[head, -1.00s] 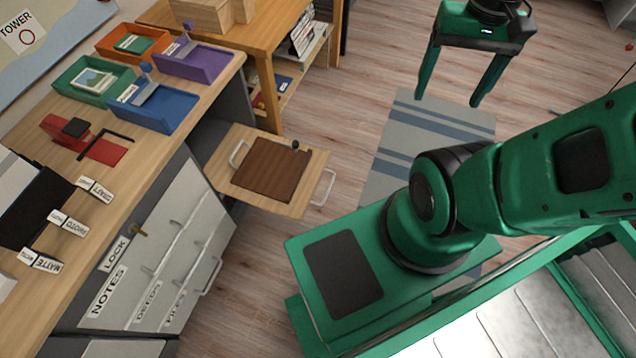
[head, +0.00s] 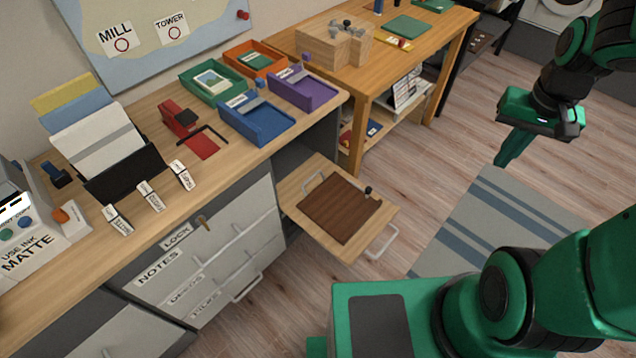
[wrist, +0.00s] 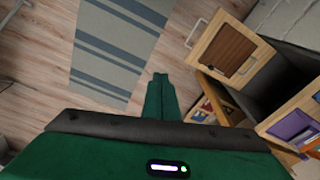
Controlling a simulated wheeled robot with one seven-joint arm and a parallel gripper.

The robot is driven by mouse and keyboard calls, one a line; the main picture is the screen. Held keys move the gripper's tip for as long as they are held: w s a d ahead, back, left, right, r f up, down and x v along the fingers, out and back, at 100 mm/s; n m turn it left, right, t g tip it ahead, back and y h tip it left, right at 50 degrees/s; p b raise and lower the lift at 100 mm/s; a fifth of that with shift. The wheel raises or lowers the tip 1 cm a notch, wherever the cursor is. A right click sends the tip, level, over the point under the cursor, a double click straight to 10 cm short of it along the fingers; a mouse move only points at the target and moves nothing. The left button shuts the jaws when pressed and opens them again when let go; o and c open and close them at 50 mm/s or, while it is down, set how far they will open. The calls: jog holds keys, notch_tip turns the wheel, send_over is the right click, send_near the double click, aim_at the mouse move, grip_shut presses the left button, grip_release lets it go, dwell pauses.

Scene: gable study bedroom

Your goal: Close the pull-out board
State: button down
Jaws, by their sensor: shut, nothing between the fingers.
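The pull-out board (head: 293,197) sticks out from the desk's front, over the floor. A dark brown panel (head: 338,208) with a small dark knob lies on it. A pale handle (head: 383,243) is on its outer end, and another handle stands near its desk end. The board also shows at the upper right of the wrist view (wrist: 260,62). My gripper (head: 502,163) is at the right of the head view, well apart from the board and above the floor by the striped rug. Its fingers (wrist: 160,82) are together and empty in the wrist view.
The desk (head: 95,200) holds trays, a paper sorter and labels. Its drawer front (head: 205,262) with handles is left of the board. A wooden table (head: 440,45) with boxes stands behind. The floor around the striped rug (head: 500,225) is clear.

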jog(key=w+a+f+t, duration=0.1)
jog(key=w+a+f, duration=0.3)
jog(key=w+f, duration=0.35)
jog(key=m+t+y, duration=0.4)
jog(key=y, duration=0.2)
send_over(316, 190)
jog(key=s+d, duration=0.3)
notch_tip(316, 190, down, 34)
jog(key=shift+s+a+r, duration=0.1)
jog(key=shift+s, duration=0.05)
jog(key=shift+w+a+f, duration=0.25)
jog(key=shift+w+a, duration=0.3)
jog(key=shift+w, duration=0.05)
jog(key=shift+w+a+f, duration=0.2)
jog(key=shift+w+a, duration=0.35)
jog(key=shift+w+a+f, duration=0.1)
jog(key=shift+w+a, duration=0.25)
jog(key=shift+w, duration=0.05)
jog(key=shift+w, duration=0.1)
